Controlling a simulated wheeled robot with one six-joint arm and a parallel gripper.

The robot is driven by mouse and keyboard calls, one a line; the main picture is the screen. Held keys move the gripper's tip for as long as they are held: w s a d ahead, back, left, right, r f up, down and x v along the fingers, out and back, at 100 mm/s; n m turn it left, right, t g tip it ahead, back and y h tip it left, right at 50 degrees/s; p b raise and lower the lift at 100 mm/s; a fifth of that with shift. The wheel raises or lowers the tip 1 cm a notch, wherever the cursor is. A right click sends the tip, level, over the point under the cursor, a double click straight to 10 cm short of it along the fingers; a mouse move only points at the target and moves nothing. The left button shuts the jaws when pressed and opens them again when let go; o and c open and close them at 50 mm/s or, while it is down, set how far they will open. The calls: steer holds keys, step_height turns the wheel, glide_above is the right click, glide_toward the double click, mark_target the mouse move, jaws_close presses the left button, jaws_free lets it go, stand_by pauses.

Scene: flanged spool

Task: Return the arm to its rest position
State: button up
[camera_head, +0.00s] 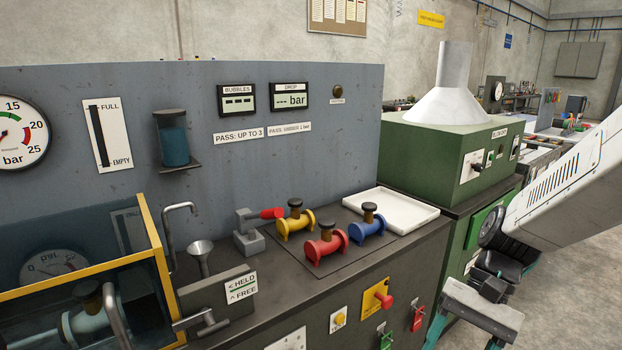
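My gripper (464,336) hangs at the lower right, in front of the bench and apart from it, at the end of my white arm (562,185). Its teal-edged fingers stand apart, so it looks open, and I see nothing between them. The finger ends run to the bottom edge of the picture. Three flanged spools with dark caps stand on a dark mat: a yellow spool (296,223), a red spool (326,247) and a blue spool (367,228). A pale blue spool (88,324) sits inside the glass-sided tank at the lower left.
The bench holds a yellow-framed tank (158,255), a funnel (200,249), a grey clamp with red handle (249,238) and a white tray (403,211), empty. A green machine (435,150) with a white hood stands behind. Open floor (560,310) shows right of my gripper.

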steer(key=s+d+r+n+t+h, duration=0.4)
steer(key=s+r+t+h, duration=0.1)
steer(key=s+r, duration=0.4)
steer(key=shift+s+d+r+n+t+h, duration=0.15)
steer(key=shift+r+n+t+h, duration=0.2)
steer(key=shift+r+t, duration=0.4)
steer(key=shift+r, duration=0.15)
